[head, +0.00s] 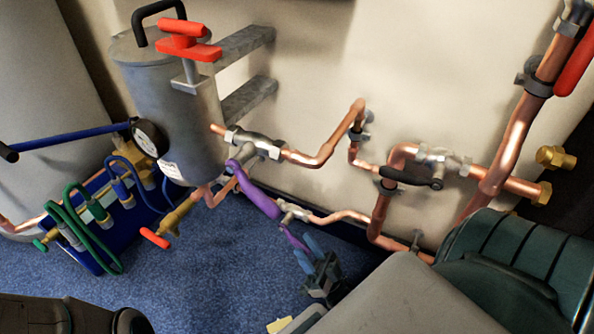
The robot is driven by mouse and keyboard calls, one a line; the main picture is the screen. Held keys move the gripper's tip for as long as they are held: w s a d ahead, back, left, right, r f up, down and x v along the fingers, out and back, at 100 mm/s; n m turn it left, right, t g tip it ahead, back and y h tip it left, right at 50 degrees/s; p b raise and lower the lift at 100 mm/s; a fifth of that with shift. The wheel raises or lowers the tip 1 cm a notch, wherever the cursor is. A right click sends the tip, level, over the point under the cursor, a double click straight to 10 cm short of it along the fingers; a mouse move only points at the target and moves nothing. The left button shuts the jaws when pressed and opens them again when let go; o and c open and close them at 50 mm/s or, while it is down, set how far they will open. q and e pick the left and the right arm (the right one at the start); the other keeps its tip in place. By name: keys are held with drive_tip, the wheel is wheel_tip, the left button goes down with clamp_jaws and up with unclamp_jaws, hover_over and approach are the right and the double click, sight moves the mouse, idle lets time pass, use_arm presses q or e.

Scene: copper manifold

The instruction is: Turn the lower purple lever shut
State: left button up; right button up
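The lower purple lever (293,238) is small. It hangs from a valve on the lower copper pipe and slants down to the right. A larger purple lever (259,196) sits above it on the upper pipe's valve. My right gripper (308,253) comes in from the lower right, its two blue-grey fingers apart. The lower lever's free end lies at the mouth between these fingers; I cannot tell whether they touch it. My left gripper is out of view.
Copper pipes with a black lever (410,178) run along the wall to the right. A grey tank (178,95) with a red handle (183,40) stands left. A blue tray (88,255) with hoses and a red-tipped valve (155,238) are lower left. Blue carpet (230,280) is clear in the middle.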

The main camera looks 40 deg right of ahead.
drive_tip(key=s+d+p, duration=0.2)
drive_tip(key=s+p, duration=0.1)
drive_tip(key=s, duration=0.6)
